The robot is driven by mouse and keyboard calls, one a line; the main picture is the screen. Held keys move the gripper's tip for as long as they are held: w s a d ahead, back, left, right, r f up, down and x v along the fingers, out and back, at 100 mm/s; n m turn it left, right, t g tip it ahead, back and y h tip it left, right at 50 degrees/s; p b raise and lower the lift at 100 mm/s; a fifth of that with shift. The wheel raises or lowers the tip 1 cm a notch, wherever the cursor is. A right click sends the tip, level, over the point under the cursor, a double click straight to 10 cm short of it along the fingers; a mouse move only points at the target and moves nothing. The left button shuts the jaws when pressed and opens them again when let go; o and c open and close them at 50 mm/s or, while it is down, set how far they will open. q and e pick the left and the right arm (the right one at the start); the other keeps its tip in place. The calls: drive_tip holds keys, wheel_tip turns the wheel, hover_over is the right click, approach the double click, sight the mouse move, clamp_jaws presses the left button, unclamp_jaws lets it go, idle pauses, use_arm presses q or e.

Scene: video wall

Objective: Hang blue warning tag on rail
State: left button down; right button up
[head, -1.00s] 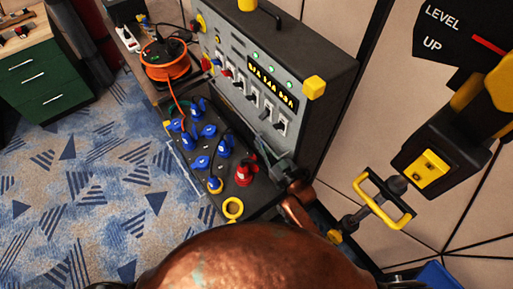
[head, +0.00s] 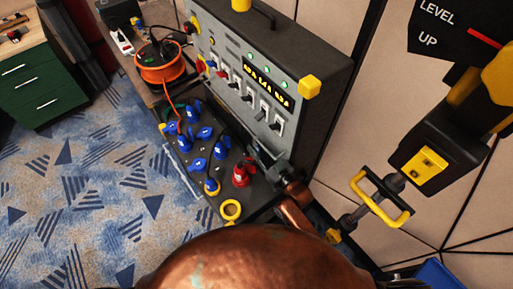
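My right gripper (head: 262,157) is dark grey and small in the head view, at the lower right corner of the control cabinet (head: 318,110). Its copper-coloured arm comes up from below. The gripper is just right of a red connector (head: 241,174) on the dark connector box (head: 262,190). I cannot tell whether its fingers are open or whether they hold anything. No blue warning tag can be made out for certain, and I cannot pick out the rail. My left gripper is out of view.
Several blue connectors (head: 198,165) stand up from the box, with a yellow ring (head: 230,210) at its front. An orange cable reel (head: 161,66) stands behind. A yellow-handled lever (head: 380,197) is at right. Open carpet (head: 90,190) lies left. My copper-coloured body hides the bottom centre.

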drive_tip(key=v, duration=0.7)
drive_tip(key=shift+s, duration=0.2)
drive_tip(key=shift+d, duration=0.1)
